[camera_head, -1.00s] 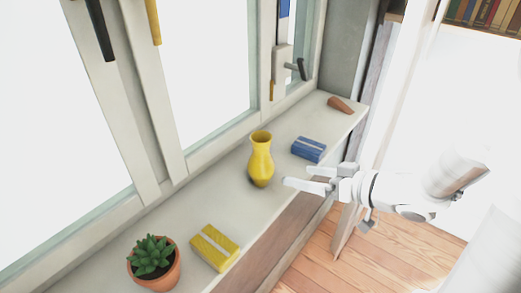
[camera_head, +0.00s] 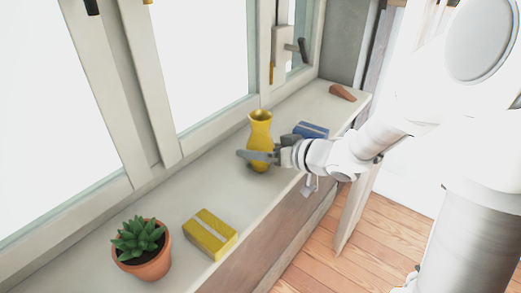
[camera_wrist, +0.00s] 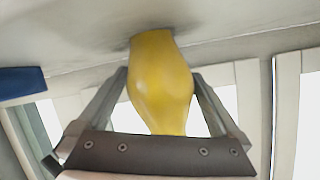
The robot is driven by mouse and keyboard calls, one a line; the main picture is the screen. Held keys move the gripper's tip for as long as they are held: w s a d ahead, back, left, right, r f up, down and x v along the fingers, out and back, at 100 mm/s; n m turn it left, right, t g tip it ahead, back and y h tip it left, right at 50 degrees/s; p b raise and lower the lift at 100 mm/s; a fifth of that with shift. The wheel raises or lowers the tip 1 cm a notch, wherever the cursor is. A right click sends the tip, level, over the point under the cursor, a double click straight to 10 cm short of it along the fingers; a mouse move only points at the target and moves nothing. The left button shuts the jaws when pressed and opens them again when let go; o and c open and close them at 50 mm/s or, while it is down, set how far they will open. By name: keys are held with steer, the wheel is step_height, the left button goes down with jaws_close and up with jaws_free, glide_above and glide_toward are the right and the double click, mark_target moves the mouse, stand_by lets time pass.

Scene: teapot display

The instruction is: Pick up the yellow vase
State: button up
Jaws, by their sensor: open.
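The yellow vase (camera_head: 260,126) stands upright on the window sill (camera_head: 180,195). In the wrist view the vase (camera_wrist: 160,82) fills the middle, between the two fingers. My gripper (camera_head: 258,157) is open at the vase's lower body, with one finger passing in front of it in the head view. In the wrist view my gripper (camera_wrist: 160,92) has a finger on each side of the vase. I cannot tell whether either finger touches it. Part of the vase's lower body is hidden by the finger.
A blue box (camera_head: 311,130) lies just behind my gripper, partly hidden. A yellow box (camera_head: 210,234) and a potted succulent (camera_head: 142,248) are on the near sill. A brown object (camera_head: 343,92) lies at the far end. The window frame (camera_head: 150,130) borders the sill.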

steer(key=shift+b+x, duration=0.3)
steer(key=shift+x, duration=0.9)
steer(key=c, duration=1.4)
steer(key=shift+r, duration=0.1)
steer(key=shift+c, duration=0.4)
steer(key=shift+r, duration=0.1)
